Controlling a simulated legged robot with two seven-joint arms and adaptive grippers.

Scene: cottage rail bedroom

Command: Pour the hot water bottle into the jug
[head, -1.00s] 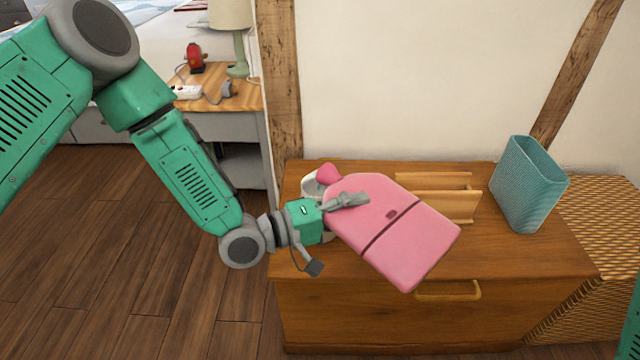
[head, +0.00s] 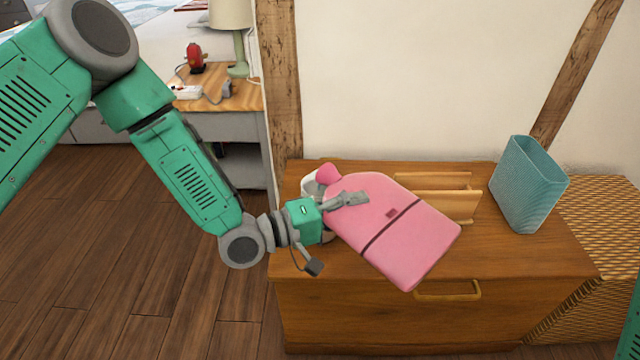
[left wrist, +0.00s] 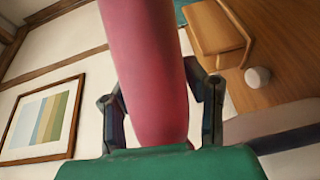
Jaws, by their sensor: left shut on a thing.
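The pink hot water bottle (head: 400,235) is tilted, its neck end at the upper left and its broad base at the lower right. My left gripper (head: 348,200) is shut on it near the neck end. In the left wrist view the pink bottle (left wrist: 148,70) passes between the two fingers (left wrist: 160,105). A white vessel, seemingly the jug (head: 309,186), shows just behind the bottle's neck end. The bottle and my gripper hide most of it. I cannot tell whether the neck is over its opening, and no water shows. My right gripper is out of view.
A wooden dresser (head: 520,285) stands below, with a wooden rack (head: 450,205) behind the bottle. A teal ribbed container (head: 530,185) stands at its right, beside a woven basket (head: 605,225). The dresser top between rack and teal container is clear. A lamp (head: 235,40) stands at left.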

